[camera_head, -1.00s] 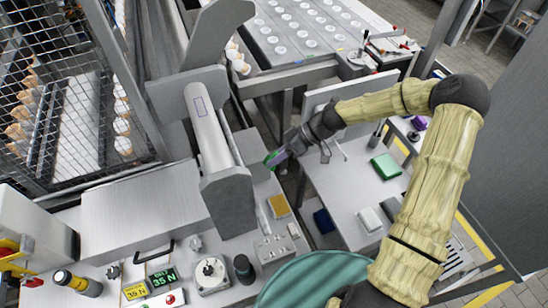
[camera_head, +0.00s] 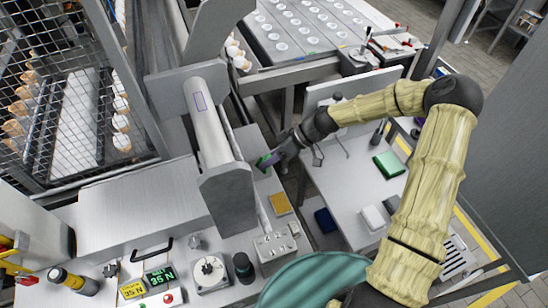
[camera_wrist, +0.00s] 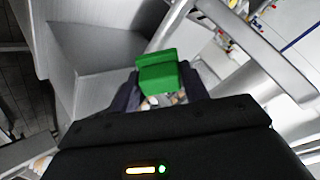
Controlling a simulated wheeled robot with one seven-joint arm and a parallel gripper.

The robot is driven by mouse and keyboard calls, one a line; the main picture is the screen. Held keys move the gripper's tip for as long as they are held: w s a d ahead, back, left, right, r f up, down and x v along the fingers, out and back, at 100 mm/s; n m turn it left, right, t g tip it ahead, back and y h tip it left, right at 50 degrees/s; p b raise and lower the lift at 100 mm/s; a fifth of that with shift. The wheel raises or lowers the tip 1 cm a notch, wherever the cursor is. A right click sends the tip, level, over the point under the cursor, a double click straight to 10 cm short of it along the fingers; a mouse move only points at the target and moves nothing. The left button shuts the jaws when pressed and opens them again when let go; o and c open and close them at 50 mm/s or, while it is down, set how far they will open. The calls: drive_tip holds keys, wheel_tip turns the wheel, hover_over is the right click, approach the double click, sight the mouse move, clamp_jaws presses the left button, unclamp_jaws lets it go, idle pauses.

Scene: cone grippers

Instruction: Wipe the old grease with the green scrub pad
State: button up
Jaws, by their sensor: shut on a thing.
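My gripper (camera_head: 274,157) is shut on a green scrub pad (camera_head: 265,160), held in the air just right of the metal housing. In the wrist view the green pad (camera_wrist: 158,74) sticks out between the dark fingers of my gripper (camera_wrist: 160,97). A pale cylinder (camera_head: 208,125) lies between grey end plates, left of my gripper. I cannot make out any old grease; the cylinder's far side is hidden.
A side table (camera_head: 345,190) on the right bears a green block (camera_head: 389,164) and small white blocks. A wire mesh cage (camera_head: 75,80) stands at the left.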

drive_tip(key=shift+b+x, duration=0.85)
drive_tip(key=shift+x, duration=0.85)
drive_tip(key=shift+w+f, duration=0.1)
drive_tip(key=shift+f, duration=0.05)
drive_tip(key=shift+b+x, duration=0.7)
drive_tip(key=shift+x, duration=0.2)
drive_tip(key=shift+d+f, duration=0.15)
drive_tip(key=shift+w+a+b, duration=0.2)
drive_tip(key=shift+w+a, duration=0.25)
drive_tip(key=shift+w, duration=0.45)
drive_tip(key=shift+w+a+b, duration=0.15)
drive_tip(key=shift+w+a, duration=0.25)
drive_tip(key=shift+w, duration=0.5)
drive_tip(key=shift+f, duration=0.1)
drive_tip(key=shift+s, duration=0.1)
